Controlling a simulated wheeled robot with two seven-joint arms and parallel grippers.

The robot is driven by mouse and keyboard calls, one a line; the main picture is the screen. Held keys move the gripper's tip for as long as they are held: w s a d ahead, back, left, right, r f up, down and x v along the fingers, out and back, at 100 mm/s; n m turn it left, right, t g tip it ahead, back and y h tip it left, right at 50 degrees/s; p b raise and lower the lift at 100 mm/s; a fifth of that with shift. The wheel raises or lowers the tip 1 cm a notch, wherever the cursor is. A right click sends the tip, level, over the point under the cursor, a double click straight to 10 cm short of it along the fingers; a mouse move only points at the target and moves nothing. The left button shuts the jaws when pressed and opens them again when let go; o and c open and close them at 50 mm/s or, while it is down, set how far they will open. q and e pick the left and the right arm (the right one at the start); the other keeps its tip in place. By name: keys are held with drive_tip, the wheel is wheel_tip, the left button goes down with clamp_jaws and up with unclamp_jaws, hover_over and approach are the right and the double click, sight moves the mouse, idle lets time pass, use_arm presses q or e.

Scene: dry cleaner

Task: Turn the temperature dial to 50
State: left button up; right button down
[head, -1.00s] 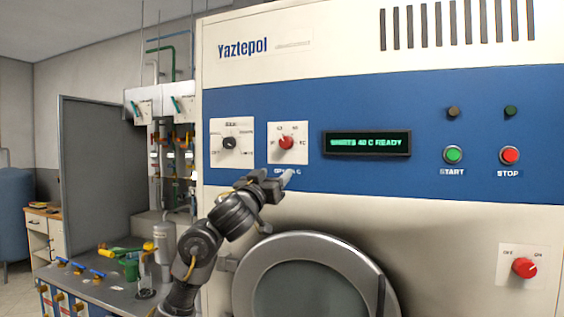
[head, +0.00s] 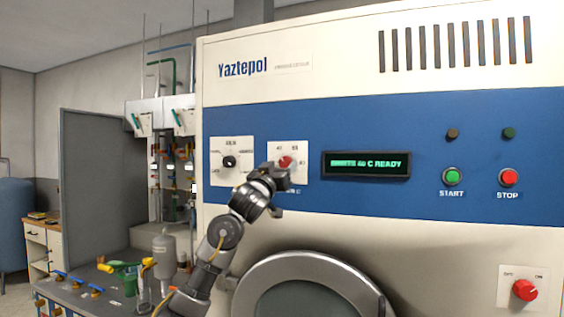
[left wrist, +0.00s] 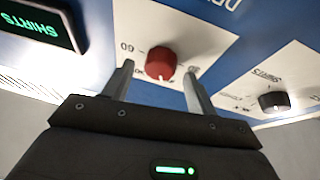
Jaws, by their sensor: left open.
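The red temperature dial (head: 285,161) sits on a white plate on the machine's blue band, partly hidden by my left gripper in the head view. My left gripper (head: 282,172) is at the dial's lower side, open and empty. In the left wrist view, which is turned over, the red dial (left wrist: 160,62) shows between the two spread fingertips of the left gripper (left wrist: 158,72), with a gap on each side. I cannot tell how deep the fingers reach around it. A mark 60 shows beside the dial. My right gripper is not in view.
The green-lit display (head: 366,164) reads SHIRTS and READY; its temperature figure is blurred. A black program dial (head: 230,161) is left of the red one. Green start (head: 453,176) and red stop (head: 508,177) buttons are at right. The round door (head: 310,275) is below.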

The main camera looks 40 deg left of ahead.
use_arm(q)
drive_tip(key=shift+w+a+r, duration=0.1)
drive_tip(key=shift+w+r, duration=0.05)
drive_tip(key=shift+w, duration=0.25)
drive_tip(key=c, duration=1)
drive_tip(key=shift+m, duration=0.3)
